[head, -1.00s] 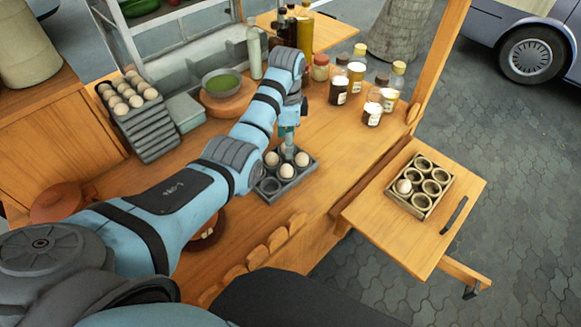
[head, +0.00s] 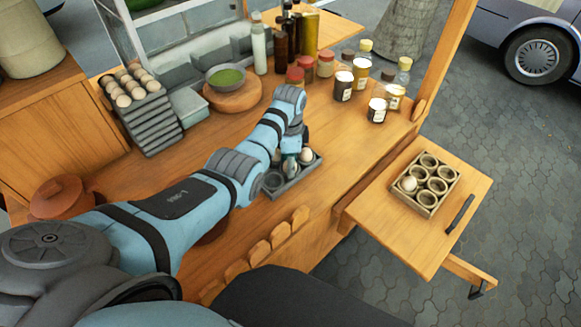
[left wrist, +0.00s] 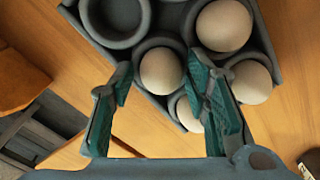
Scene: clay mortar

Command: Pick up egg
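A dark grey egg tray (head: 272,190) with round cups stands near the front edge of the counter and holds several eggs. My left gripper (head: 290,163) is low over this tray and hides part of it; one pale egg (head: 306,155) shows to its right. In the left wrist view the gripper (left wrist: 160,80) is open, with teal finger pads apart. A brown egg (left wrist: 162,72) sits in its cup between the fingertips, with gaps visible on both sides. Other eggs (left wrist: 224,26) lie beside and behind the right finger. My right gripper is not in view.
A stepped rack of eggs (head: 131,88) stands at the back left, beside a bowl of green stuff (head: 226,78). Bottles and jars (head: 344,86) line the back right. A pale crate (head: 425,205) with one egg sits on the right side shelf (head: 385,215).

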